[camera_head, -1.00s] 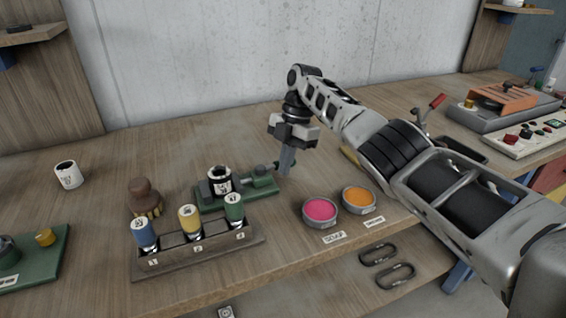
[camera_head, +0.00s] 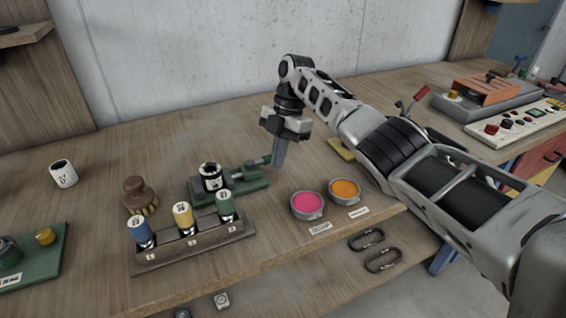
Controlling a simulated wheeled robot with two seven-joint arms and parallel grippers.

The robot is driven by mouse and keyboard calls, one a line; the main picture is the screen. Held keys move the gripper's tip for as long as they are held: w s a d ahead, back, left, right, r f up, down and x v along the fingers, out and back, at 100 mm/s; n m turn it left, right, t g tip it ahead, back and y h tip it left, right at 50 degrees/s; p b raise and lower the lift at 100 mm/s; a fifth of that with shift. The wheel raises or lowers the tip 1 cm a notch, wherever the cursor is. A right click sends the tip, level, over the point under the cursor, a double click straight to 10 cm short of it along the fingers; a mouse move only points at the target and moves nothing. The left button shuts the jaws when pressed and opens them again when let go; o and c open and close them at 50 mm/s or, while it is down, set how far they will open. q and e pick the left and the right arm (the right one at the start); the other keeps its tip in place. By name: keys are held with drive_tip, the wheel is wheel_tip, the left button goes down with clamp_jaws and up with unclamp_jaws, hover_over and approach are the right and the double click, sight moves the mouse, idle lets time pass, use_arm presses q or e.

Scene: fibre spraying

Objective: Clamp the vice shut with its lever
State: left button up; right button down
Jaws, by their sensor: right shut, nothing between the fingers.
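The green vice (camera_head: 228,187) stands on the wooden bench behind the spool rack. A white and black container (camera_head: 211,177) sits between its jaws; I cannot tell how tightly it is held. The vice's lever (camera_head: 262,161) is at its right end, partly hidden. My right gripper (camera_head: 279,154) points down at the lever end of the vice, with its fingers shut. The fingertips appear beside or touching the lever; the exact contact is unclear. My left gripper is not in view.
A rack (camera_head: 192,245) with blue, yellow and green spools stands in front of the vice. Pink (camera_head: 307,204) and orange (camera_head: 344,191) bowls lie right of it. A brush (camera_head: 139,195) and a white mug (camera_head: 64,173) are left. Machines stand far right.

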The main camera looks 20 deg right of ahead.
wheel_tip(320, 180, up, 6)
drive_tip(key=w+b, duration=0.1)
drive_tip(key=w, duration=0.1)
drive_tip(key=shift+r, duration=0.1)
idle(0.6)
